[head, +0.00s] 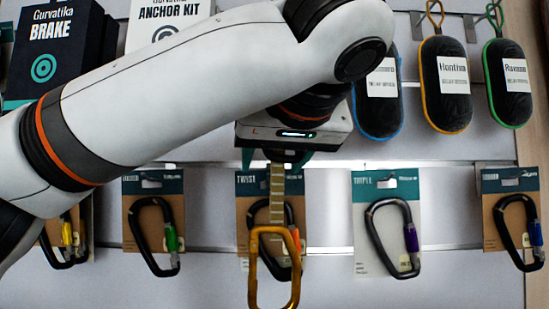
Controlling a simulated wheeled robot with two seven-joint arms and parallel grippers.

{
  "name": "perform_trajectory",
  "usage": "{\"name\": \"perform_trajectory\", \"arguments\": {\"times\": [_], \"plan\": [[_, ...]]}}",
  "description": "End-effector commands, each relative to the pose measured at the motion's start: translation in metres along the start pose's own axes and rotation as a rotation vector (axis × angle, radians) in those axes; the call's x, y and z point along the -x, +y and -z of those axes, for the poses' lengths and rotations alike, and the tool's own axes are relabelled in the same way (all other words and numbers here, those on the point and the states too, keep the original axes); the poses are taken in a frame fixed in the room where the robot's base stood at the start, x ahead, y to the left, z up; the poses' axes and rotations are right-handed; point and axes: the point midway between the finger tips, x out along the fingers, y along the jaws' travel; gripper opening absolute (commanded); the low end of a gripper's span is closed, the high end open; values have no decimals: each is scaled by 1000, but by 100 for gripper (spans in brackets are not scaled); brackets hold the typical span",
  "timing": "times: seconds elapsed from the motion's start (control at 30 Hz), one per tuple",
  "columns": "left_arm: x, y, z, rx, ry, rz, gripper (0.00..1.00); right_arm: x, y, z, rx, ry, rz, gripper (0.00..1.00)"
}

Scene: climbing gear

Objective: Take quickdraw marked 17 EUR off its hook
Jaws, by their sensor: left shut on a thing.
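A quickdraw (277,190) with a striped tan sling and a gold carabiner at its lower end hangs below my left gripper (284,156). The gripper is shut on the upper part of the sling, and the jaws and upper end are mostly hidden under the wrist. The gold carabiner hangs in front of a carded black carabiner. No 17 EUR mark is legible, and I cannot see whether the quickdraw touches a hook. My right gripper is not in view.
Carded carabiners hang in a row on the wall, including a green-gated one (174,240) and a purple-gated one (411,238). Dark pouches (445,85) hang at upper right. A BRAKE box (55,50) and an ANCHOR KIT box (165,22) are at upper left.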

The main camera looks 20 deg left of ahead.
Motion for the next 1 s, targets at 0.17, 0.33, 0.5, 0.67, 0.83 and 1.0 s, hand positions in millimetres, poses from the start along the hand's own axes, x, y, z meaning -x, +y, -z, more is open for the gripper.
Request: {"name": "perform_trajectory", "arguments": {"times": [0.17, 0.33, 0.5, 0.67, 0.83, 1.0], "plan": [[5, 1, 2, 0, -2, 0, 30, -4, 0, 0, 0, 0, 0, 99], [11, 3, 3, 1, -3, 0, 30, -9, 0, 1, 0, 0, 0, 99], [17, 5, 5, 1, -2, 0, 30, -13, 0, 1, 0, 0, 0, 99], [21, 6, 6, 0, -1, 0, 30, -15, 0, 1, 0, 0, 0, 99], [21, 6, 5, 0, -1, 0, 30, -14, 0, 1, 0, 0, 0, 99], [22, 6, 6, 0, -1, 0, 30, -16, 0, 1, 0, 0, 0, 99]]}}
